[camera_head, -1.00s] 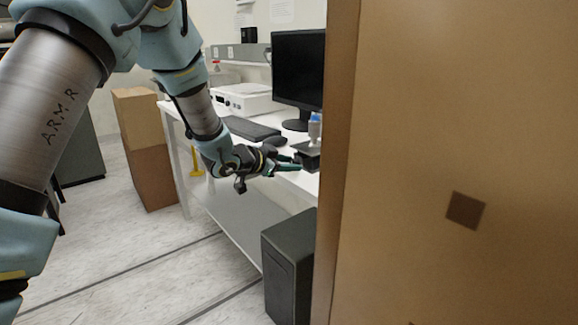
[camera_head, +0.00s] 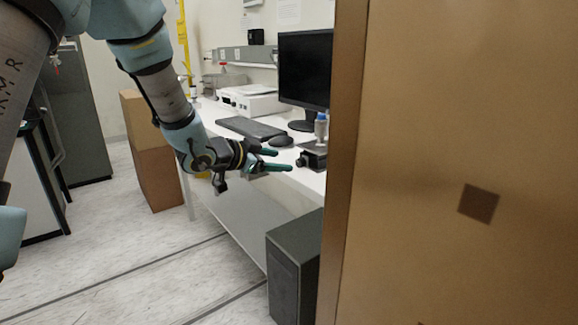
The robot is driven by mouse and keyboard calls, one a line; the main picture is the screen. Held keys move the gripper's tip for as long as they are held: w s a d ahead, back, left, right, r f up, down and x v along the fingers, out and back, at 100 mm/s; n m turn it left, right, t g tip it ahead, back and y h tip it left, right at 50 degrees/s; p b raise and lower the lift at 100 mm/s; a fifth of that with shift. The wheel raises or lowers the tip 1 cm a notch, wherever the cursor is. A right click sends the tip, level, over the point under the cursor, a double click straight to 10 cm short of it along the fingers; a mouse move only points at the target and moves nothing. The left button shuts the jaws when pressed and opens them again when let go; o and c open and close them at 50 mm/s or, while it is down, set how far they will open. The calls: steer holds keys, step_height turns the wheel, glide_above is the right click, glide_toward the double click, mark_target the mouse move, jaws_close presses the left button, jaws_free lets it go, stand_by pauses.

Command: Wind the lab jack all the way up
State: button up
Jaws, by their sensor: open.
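The lab jack (camera_head: 314,157) is a small dark device with a round knob (camera_head: 301,161) on its left side. It stands on the white desk (camera_head: 290,183) near the front edge, and its right side is close to the cardboard. A small bottle with a blue cap (camera_head: 321,127) stands on top of it. My gripper (camera_head: 283,159) is open and empty, with its two green fingers pointing right toward the knob. A small gap shows between the fingertips and the knob. How high the jack is raised is hard to tell.
A large cardboard box (camera_head: 460,120) fills the right side and hides part of the desk. A monitor (camera_head: 304,72), keyboard (camera_head: 250,129) and mouse (camera_head: 281,141) are behind the jack. A dark computer case (camera_head: 293,265) stands below.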

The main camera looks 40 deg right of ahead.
steer(key=shift+v, duration=1.7)
steer(key=shift+f, duration=0.1)
steer(key=n+g+h, duration=0.2)
steer(key=n+h, duration=0.1)
steer(key=h, duration=0.1)
glide_toward(298, 163)
steer(key=d+p, duration=0.1)
steer(key=d, duration=0.7)
steer(key=shift+s+d+f+p, duration=0.1)
steer(key=shift+s+d+p, duration=0.15)
steer(key=shift+d+p, duration=0.15)
steer(key=shift+c, duration=0.4)
jaws_close()
